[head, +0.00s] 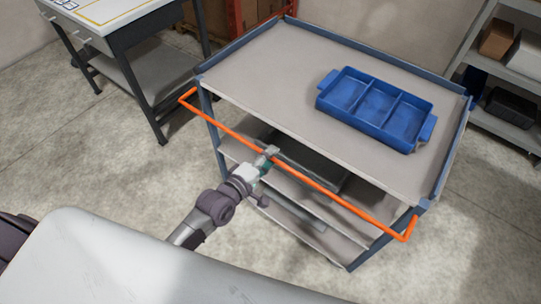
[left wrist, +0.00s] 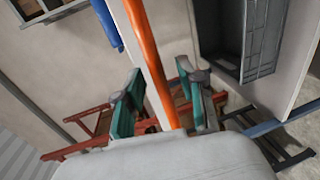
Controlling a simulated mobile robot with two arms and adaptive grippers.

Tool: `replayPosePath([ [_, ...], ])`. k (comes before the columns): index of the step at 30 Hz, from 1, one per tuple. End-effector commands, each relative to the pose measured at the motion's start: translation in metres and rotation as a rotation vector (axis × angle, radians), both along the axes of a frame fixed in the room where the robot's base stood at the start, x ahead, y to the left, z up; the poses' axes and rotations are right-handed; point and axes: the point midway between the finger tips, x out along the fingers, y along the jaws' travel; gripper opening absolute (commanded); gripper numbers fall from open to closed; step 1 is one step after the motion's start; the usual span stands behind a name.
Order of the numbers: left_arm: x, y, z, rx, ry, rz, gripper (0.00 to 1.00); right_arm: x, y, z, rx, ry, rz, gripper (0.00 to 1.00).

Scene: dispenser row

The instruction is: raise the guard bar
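The guard bar (head: 330,196) is a thin orange rail with short bent ends, running across the near side of a grey cart with blue posts. In the head view it shows slightly below the top shelf's near edge. My left gripper (head: 270,154) is at the bar, left of its middle. In the left wrist view the bar (left wrist: 150,60) passes between the two green-padded fingers of the gripper (left wrist: 166,104). The fingers are wide apart, with gaps to the bar on both sides. My right gripper is not in view.
A blue divided tray (head: 345,95) lies on the cart's top shelf (head: 260,75). A grey bin (head: 325,172) sits on the shelf below, behind the bar. A workbench (head: 115,20) stands at the left and a storage rack (head: 505,75) at the right. Floor around the cart is clear.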

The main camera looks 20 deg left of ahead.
Motion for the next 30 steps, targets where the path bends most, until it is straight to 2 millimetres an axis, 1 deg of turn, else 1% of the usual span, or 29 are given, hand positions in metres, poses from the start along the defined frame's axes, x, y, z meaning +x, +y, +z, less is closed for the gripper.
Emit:
replayPosePath([
  [3,0.0050,-0.0021,-0.0009,0.000,0.000,-0.001,0.39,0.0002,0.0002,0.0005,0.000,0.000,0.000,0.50],
  [11,0.0053,-0.0022,-0.0013,0.000,0.000,-0.001,0.39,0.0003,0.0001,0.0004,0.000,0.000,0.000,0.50],
  [12,0.0053,-0.0022,-0.0013,0.000,0.000,-0.001,0.33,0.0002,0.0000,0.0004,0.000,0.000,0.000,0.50],
  [18,0.0052,-0.0021,-0.0013,0.000,0.001,0.000,0.00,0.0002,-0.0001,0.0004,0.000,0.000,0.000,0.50],
  [30,0.0060,-0.0020,-0.0007,0.002,0.002,0.000,0.00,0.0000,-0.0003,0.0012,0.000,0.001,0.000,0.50],
])
